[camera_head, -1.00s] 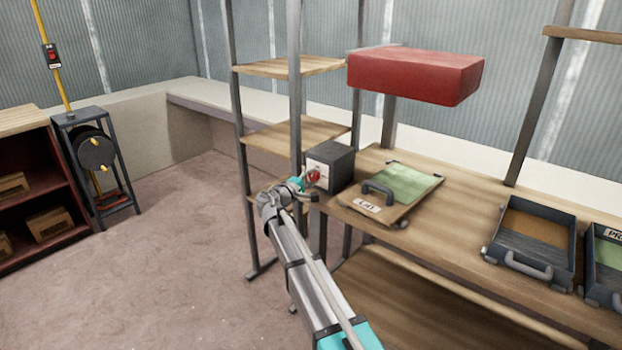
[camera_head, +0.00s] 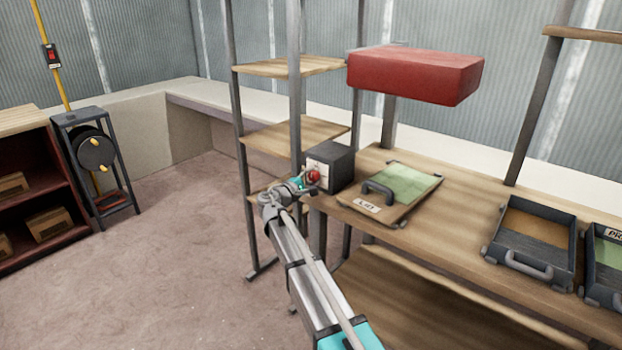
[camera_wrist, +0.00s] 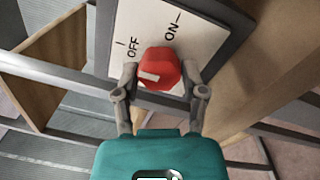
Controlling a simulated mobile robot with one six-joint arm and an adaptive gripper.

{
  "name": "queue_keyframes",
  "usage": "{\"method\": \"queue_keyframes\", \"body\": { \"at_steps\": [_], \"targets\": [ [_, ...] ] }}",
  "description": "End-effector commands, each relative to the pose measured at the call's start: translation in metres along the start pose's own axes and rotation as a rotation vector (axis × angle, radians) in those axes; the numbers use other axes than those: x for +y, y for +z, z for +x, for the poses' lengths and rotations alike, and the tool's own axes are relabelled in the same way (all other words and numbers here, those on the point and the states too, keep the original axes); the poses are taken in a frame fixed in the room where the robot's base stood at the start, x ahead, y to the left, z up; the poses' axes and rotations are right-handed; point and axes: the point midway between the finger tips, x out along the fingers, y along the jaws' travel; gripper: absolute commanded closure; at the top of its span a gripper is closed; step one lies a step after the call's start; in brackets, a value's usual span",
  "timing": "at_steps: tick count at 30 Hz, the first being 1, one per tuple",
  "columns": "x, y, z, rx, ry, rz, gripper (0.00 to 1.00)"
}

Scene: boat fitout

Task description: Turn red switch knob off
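The red switch knob (camera_wrist: 166,66) sits on a white plate (camera_wrist: 143,32) with ON and OFF marks, and its white pointer mark faces left, roughly to the OFF side. In the head view the knob (camera_head: 314,176) is on the front of a dark grey box (camera_head: 338,163) at the bench's left end. My gripper (camera_wrist: 160,70) is at the knob with one finger on each side. Both fingertips appear to touch it. The gripper (camera_head: 303,184) also shows at the knob in the head view. The exact contact is hard to see.
An open grey tray (camera_head: 530,268) stands farther right. A red block (camera_head: 415,75) is above the bench.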

Motion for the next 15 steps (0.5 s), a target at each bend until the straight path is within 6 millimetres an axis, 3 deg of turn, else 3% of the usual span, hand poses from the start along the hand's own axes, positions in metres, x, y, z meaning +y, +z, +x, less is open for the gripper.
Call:
{"method": "queue_keyframes", "body": {
  "at_steps": [3,15],
  "targets": [
    [-0.0002,0.0003,-0.0002,-0.001,-0.001,0.001,0.21],
    [-0.0004,0.0005,-0.0005,-0.001,-0.001,0.005,0.21]
  ]
}}
